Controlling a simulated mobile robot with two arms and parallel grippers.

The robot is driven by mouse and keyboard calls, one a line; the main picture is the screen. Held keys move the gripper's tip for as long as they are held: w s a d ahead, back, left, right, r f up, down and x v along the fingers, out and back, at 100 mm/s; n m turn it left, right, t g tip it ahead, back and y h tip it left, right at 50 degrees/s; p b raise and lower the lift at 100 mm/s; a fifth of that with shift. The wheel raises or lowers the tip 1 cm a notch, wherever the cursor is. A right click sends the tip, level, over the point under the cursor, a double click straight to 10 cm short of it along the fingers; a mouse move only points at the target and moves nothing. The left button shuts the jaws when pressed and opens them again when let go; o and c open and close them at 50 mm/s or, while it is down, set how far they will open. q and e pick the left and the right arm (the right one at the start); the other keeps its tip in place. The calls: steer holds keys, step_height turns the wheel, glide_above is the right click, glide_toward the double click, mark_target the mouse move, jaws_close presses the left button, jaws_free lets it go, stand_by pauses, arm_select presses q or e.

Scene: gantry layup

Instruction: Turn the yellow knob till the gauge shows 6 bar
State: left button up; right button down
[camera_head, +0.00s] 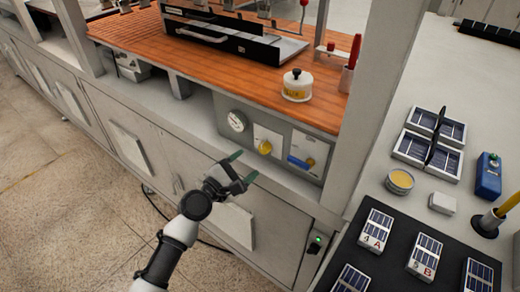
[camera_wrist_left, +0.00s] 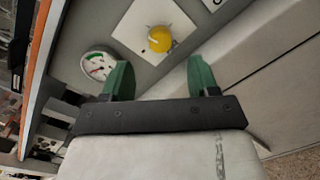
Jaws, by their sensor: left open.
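The yellow knob (camera_head: 265,147) sits on a white plate on the grey panel under the wooden bench top. It also shows in the left wrist view (camera_wrist_left: 160,39), ahead of the fingers. The round gauge (camera_head: 237,121) is left of the knob in the head view. In the left wrist view the gauge (camera_wrist_left: 98,66) has a white face with a green arc and a red mark; its reading is too small to tell. My left gripper (camera_head: 243,168) is open and empty, with green fingertips, short of the knob and apart from it. My right gripper is not in view.
A blue-handled valve (camera_head: 300,162) is right of the knob on the same panel. A white pot (camera_head: 297,86) stands on the bench top (camera_head: 240,65) above. At right, a counter holds solar cell pieces (camera_head: 425,138) and a blue device (camera_head: 488,176).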

mark_target(262, 150)
arm_select(q)
steer(key=x, duration=0.7)
steer(key=shift+w+a+f, duration=0.1)
steer(key=shift+f, duration=0.05)
steer(key=c, duration=0.9)
